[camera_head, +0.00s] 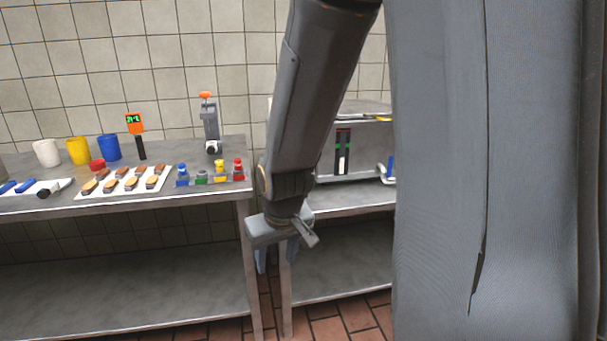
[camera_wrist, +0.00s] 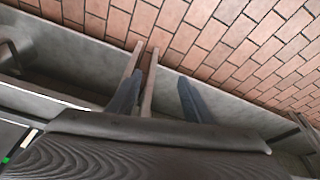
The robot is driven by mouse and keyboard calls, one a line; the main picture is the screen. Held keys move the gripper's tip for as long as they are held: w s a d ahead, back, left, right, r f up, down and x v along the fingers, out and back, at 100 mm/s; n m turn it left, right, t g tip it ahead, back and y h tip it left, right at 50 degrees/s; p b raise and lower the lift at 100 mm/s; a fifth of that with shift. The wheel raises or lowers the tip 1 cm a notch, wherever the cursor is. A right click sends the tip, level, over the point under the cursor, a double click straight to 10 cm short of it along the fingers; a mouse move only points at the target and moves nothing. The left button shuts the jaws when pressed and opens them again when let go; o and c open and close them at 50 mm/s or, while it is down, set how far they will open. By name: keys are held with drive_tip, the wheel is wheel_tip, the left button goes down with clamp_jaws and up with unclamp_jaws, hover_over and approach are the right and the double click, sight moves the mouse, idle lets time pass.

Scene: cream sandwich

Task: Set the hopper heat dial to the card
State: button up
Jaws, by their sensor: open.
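My gripper (camera_head: 277,262) hangs in front of the gap between two steel tables, below their tops. It is open and empty; in the wrist view its two fingers (camera_wrist: 160,77) are apart, over table legs and the floor. A grey device with an orange-topped lever (camera_head: 209,120) stands at the back of the left table, with a round dark-and-white part low on its front. A grey box behind my arm carries a black panel with a white slider-like piece (camera_head: 342,164). I cannot tell which part is the heat dial. An orange sign with a green display (camera_head: 135,123) stands on a black post; I cannot tell whether it is the card.
The left table (camera_head: 215,193) holds white, yellow (camera_head: 78,151) and blue cups, a white board of brown-topped pieces (camera_head: 108,192), and several small coloured pieces (camera_head: 219,170). A blue-handled item (camera_head: 388,170) lies by the grey box. The lower shelves (camera_head: 130,285) look bare.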

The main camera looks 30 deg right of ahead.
drive_tip(key=w+d+r+t+h+b, duration=0.1)
drive_tip(key=w+d+t, duration=0.3)
drive_tip(key=w+d, duration=0.3)
drive_tip(key=w+d+r+t+h+b, duration=0.1)
drive_tip(key=w+d+t, duration=0.4)
drive_tip(key=w, duration=1)
drive_tip(key=w+d+t+h+b, duration=0.2)
drive_tip(key=w+d+t, duration=0.2)
drive_tip(key=w+d, duration=0.5)
drive_tip(key=w, duration=0.3)
drive_tip(key=shift+r+t+h, duration=0.4)
drive_tip(key=shift+c, duration=0.4)
drive_tip(key=c, duration=1)
